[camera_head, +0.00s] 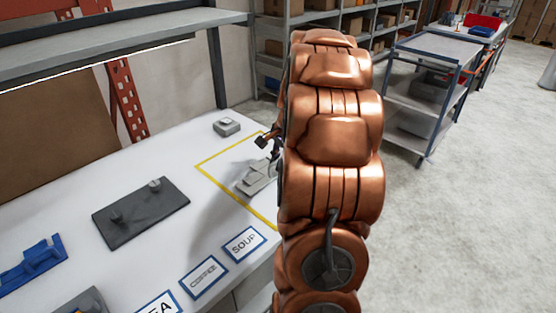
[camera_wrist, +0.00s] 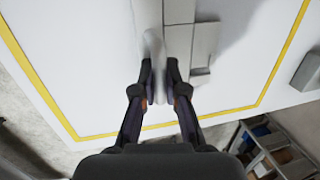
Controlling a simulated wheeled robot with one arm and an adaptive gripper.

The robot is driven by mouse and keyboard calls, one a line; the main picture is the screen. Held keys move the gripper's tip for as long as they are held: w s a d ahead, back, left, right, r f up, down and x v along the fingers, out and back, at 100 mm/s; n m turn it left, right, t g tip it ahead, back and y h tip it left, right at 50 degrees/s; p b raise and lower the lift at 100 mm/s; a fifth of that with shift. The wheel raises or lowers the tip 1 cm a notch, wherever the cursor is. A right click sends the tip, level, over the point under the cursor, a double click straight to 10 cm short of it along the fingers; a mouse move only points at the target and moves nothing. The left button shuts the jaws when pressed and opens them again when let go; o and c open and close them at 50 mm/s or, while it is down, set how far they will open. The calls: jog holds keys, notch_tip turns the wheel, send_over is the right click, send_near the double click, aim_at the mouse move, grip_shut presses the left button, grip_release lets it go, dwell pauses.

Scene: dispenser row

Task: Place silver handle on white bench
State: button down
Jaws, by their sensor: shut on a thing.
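The white bench (camera_head: 75,200) runs along the left in the head view, and its top fills much of the wrist view (camera_wrist: 95,60). My gripper (camera_head: 269,148) is over the yellow-outlined area, partly hidden behind my copper arm. In the wrist view my gripper (camera_wrist: 159,82) is closed around a pale grey bar, which I take as the silver handle (camera_wrist: 153,45). A grey stepped part (camera_wrist: 188,40) lies right beside it, and grey pieces (camera_head: 257,178) show below my gripper in the head view. I cannot tell whether the handle touches the bench.
A yellow outline (camera_head: 238,198) marks the bench's right end. A small grey block (camera_head: 227,126) stands behind it. A dark plate (camera_head: 141,212) lies to the left, with SOUP (camera_head: 244,244) and COFFEE (camera_head: 204,278) labels in front. A grey cart (camera_head: 430,100) stands beyond open floor.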

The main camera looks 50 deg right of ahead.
jog(key=c, duration=1.2)
grip_release()
jog(key=b+v, duration=0.1)
jog(key=v, duration=1.1)
jog(key=shift+b, duration=0.4)
jog(key=s+a+f+n+g, duration=0.15)
jog(key=a+n, duration=0.25)
jog(key=a, duration=0.7)
jog(key=s+a+f+n+g, duration=0.15)
jog(key=a+n, duration=0.25)
jog(key=a, duration=0.7)
jog(key=s+a+f+n, duration=0.2)
jog(key=s+a+n, duration=0.1)
jog(key=s, duration=0.3)
jog(key=s+a+f+n, duration=0.3)
jog(key=s+a, duration=0.3)
jog(key=s+a+f+n+g+h, duration=0.1)
jog(key=s+a+f+n, duration=0.2)
jog(key=s, duration=0.3)
jog(key=shift+a+f+n, duration=0.2)
jog(key=shift+a+n, duration=0.4)
jog(key=shift+a, duration=0.05)
